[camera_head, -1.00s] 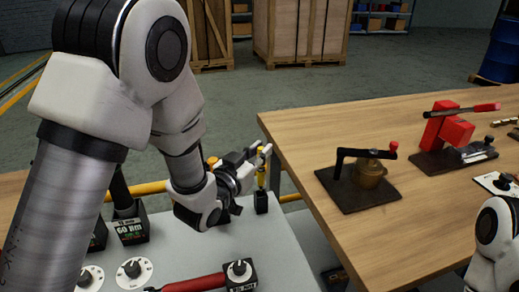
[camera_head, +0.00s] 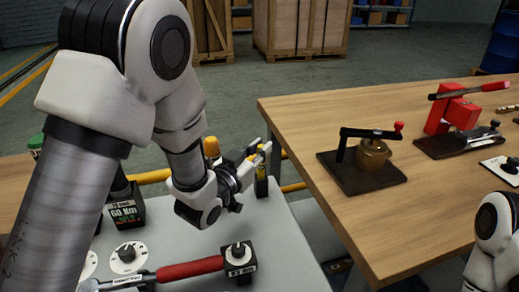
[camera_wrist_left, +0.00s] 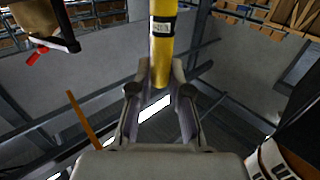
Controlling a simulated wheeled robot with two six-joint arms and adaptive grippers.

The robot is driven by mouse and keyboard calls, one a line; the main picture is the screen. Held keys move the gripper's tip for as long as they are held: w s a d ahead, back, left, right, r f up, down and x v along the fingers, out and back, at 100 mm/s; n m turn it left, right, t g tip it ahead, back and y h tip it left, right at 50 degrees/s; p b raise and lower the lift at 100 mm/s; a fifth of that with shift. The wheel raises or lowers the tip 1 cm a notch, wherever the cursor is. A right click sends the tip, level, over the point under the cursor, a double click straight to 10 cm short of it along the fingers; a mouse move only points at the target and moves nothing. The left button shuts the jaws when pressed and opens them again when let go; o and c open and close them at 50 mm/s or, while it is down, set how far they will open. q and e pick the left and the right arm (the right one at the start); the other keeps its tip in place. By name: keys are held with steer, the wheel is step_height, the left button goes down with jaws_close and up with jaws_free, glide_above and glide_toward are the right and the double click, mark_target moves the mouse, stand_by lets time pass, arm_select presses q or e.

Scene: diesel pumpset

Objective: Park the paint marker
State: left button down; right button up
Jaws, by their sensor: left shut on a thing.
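The yellow paint marker (camera_head: 261,160) is upright, with a dark band near its middle. My left gripper (camera_head: 259,153) is shut on it. A small black block-shaped holder (camera_head: 261,187) stands on the grey bench directly below the marker. The marker's lower end is at the holder's top; I cannot tell how deep it sits. In the left wrist view the marker (camera_wrist_left: 161,55) is between the fingers of my left gripper (camera_wrist_left: 157,80). My right gripper is out of view.
On the grey bench (camera_head: 200,262) are a red-handled torque tool (camera_head: 190,269), black blocks and a dial (camera_head: 127,256). The wooden table (camera_head: 300,125) at right carries a brass pump with a crank (camera_head: 372,153) and a red lever device (camera_head: 450,115).

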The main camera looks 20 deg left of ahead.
arm_select(q)
steer(key=shift+f+b, duration=0.9)
steer(key=shift+f, duration=0.1)
stand_by(0.5)
steer(key=c, duration=1)
jaws_free()
steer(key=shift+c, duration=0.2)
step_height(320, 180, up, 10)
